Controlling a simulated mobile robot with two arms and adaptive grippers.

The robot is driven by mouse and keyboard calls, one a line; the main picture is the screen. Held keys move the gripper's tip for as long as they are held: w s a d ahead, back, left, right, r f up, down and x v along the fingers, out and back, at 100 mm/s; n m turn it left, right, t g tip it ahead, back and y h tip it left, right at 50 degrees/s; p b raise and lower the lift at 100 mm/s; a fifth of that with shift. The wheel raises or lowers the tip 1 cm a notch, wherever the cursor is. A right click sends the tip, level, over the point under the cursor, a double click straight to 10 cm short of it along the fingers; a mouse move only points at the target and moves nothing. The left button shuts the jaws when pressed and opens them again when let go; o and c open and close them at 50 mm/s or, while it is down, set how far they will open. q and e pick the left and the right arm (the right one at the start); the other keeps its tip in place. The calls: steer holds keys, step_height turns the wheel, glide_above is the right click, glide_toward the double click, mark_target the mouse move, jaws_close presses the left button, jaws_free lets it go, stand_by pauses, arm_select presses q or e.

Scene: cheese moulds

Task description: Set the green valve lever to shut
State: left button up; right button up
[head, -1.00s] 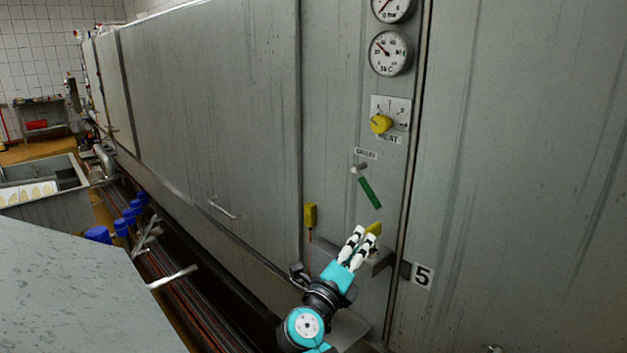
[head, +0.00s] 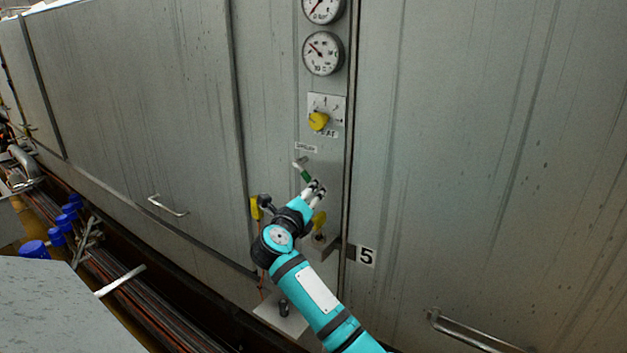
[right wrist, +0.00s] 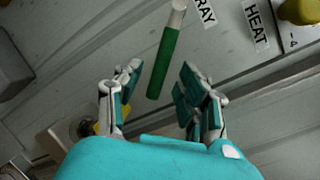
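The green valve lever (head: 306,175) sits on the grey panel below a small label and slants down to the right from its pale pivot. In the right wrist view the green lever (right wrist: 163,62) lies ahead of and between the fingers, apart from both. My right gripper (head: 317,187) is at the lower end of the lever and hides part of it in the head view. My left gripper is not in view.
Above the lever are a yellow heat knob (head: 319,121) and a round gauge (head: 323,53). A yellow handle (head: 319,222) is just below my right gripper. A door handle (head: 168,205) is at left.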

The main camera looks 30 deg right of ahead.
steer(key=shift+p+x, duration=0.4)
steer(key=shift+x, duration=1.4)
jaws_close()
